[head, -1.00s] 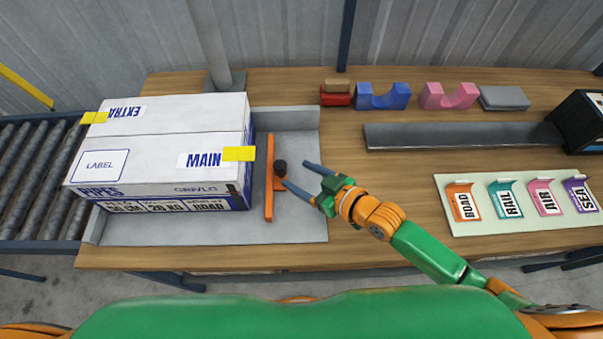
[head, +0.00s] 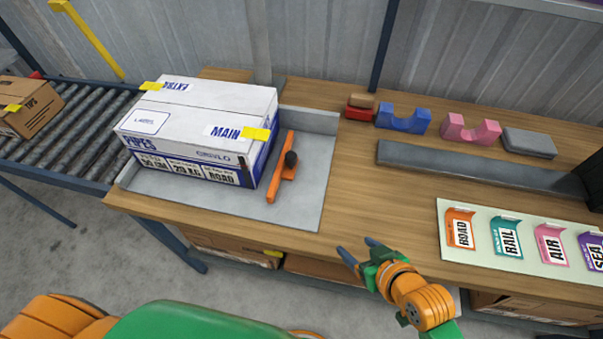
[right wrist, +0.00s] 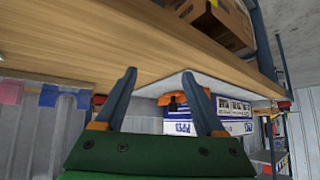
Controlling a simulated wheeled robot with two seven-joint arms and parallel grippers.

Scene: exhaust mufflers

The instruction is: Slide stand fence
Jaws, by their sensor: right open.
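The orange fence (head: 274,186) with a black knob (head: 291,159) stands on the grey metal stand (head: 300,205), close to the right side of a white carton (head: 200,130) marked MAIN and EXTRA. My right gripper (head: 358,252) is open and empty, off the table's front edge, to the right of and nearer than the fence. In the right wrist view the fence (right wrist: 184,99) shows beyond and between the open fingers (right wrist: 158,105), apart from them. My left gripper is not in view.
A card holder with ROAD (head: 459,229), RAIL, AIR and SEA tags lies at the right. Blue (head: 403,119) and pink cradles (head: 470,130) stand at the back. A roller conveyor (head: 75,140) with a brown box (head: 28,108) is at the left. Bare table lies right of the stand.

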